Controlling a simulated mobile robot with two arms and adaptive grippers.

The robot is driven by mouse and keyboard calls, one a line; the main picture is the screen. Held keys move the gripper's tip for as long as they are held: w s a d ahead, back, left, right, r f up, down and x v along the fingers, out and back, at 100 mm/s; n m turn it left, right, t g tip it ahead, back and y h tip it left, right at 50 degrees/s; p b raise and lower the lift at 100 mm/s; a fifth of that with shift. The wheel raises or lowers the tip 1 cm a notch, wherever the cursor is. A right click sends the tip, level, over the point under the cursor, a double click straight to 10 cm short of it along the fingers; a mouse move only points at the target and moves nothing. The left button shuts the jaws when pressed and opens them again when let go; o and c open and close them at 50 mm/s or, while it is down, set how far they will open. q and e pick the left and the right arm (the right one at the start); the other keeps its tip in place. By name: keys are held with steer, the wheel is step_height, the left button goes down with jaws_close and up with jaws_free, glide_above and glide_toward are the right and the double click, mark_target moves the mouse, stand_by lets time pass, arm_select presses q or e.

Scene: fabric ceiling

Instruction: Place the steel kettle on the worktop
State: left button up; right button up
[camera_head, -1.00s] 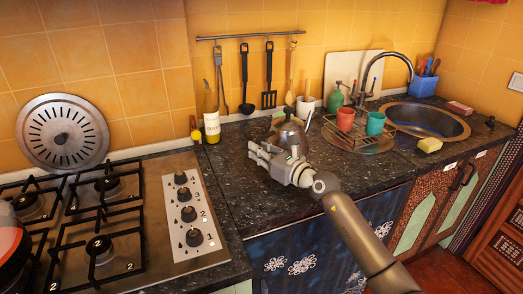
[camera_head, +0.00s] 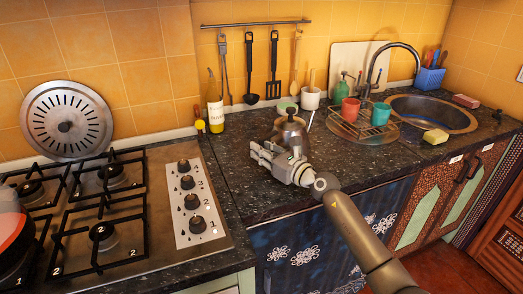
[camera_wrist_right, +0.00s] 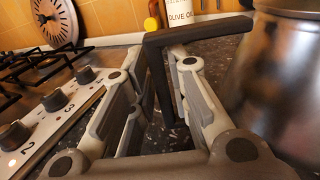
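The steel kettle (camera_head: 290,134) is upright over the dark speckled worktop (camera_head: 237,178), between the hob and the sink. I cannot tell whether its base touches the worktop. My right gripper (camera_head: 262,155) is at the kettle's near left side and partly hides its lower body. In the right wrist view, the kettle's shiny body (camera_wrist_right: 287,85) fills the right edge. Its dark angled handle (camera_wrist_right: 205,31) passes down between the two fingers (camera_wrist_right: 158,100), which are close around it. My left gripper is not in view.
The gas hob (camera_head: 150,235) is at the left, with a red pot (camera_head: 12,250) at its edge. An oil bottle (camera_head: 215,115), white cup (camera_head: 310,98), dish rack (camera_head: 362,130) and sink (camera_head: 432,112) stand behind and right. The worktop left of the kettle is clear.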

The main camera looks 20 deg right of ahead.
steer(key=shift+o, duration=0.7)
steer(key=shift+r, duration=0.2)
steer(key=v, duration=1.1)
steer(key=shift+f, duration=0.1)
steer(key=shift+s+d, duration=0.25)
steer(key=shift+s, duration=0.25)
